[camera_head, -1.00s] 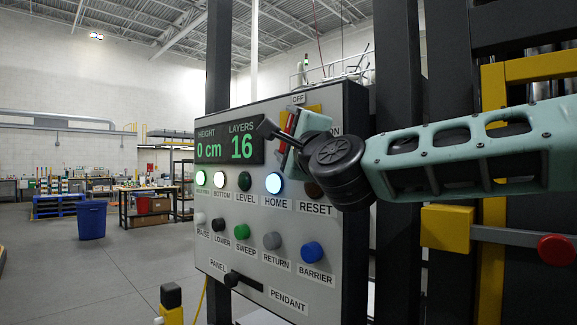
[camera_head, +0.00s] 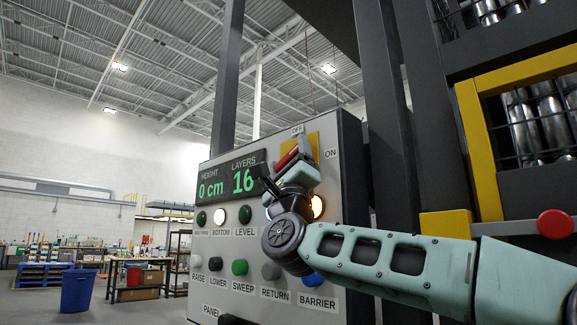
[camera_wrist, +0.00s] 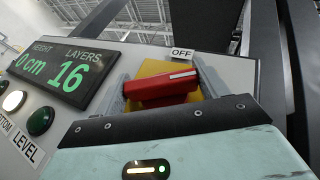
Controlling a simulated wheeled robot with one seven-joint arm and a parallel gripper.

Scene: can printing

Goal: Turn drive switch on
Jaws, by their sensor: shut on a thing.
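The drive switch is a red handle (camera_head: 287,158) on a yellow plate (camera_head: 314,147) at the panel's top right. An OFF label is above it and an ON label to its right. In the wrist view the red handle (camera_wrist: 163,87) lies between the two grey fingers of my gripper (camera_wrist: 165,92), which is shut on it. A white mark on the handle's upper right part sits just below the OFF label (camera_wrist: 182,54). The yellow plate shows behind. In the head view my gripper (camera_head: 293,168) reaches the switch from below, and my wrist hides part of the panel.
The grey panel (camera_head: 213,292) has a display (camera_head: 232,180) reading 0 cm and 16 layers, with several buttons below. An orange-white lamp (camera_head: 317,207) glows beside my wrist. A dark post and yellow frame (camera_head: 480,135) stand right. A red button (camera_head: 555,224) is near my arm.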

